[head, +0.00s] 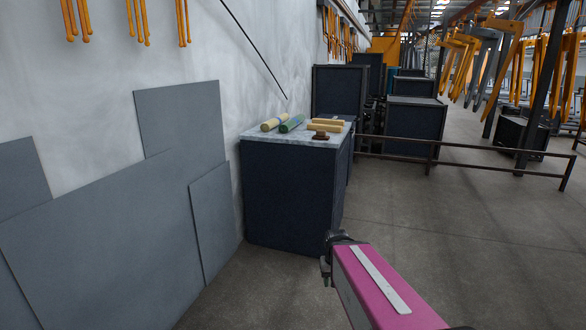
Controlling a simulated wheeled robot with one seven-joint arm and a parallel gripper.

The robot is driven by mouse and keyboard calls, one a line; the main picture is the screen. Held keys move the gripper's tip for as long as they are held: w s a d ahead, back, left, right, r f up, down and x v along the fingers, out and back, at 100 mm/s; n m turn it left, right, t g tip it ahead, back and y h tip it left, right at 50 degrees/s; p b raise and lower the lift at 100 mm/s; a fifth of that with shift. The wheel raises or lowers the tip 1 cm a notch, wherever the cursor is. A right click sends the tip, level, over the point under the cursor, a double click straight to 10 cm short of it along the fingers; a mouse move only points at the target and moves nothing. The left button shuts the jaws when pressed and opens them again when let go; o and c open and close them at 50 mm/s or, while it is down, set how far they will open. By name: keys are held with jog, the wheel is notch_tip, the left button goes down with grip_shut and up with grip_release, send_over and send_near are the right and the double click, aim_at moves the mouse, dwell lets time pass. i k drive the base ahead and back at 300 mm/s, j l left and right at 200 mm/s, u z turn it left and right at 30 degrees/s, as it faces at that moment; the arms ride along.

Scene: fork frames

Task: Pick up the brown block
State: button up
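A small dark brown block (321,135) lies on the light grey top of a dark blue cabinet (258,137), near the front right part of that top. My gripper (326,274) shows only in part at the far end of my magenta arm link, in front of the cabinet and lower than its top. It is well apart from the brown block. My arm hides most of the gripper, and its fingers cannot be made out.
Behind the block lie tan blocks (325,127), with a green cylinder (291,123) and a yellow cylinder (274,121) to the left. Grey panels (110,235) lean on the left wall. A low railing (480,161) runs to the right. Floor is clear in front.

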aim_at(320, 134)
jog(key=i+z, duration=0.1)
jog(key=i, duration=0.45)
jog(key=i+j+z, duration=0.15)
jog(key=i, duration=0.4)
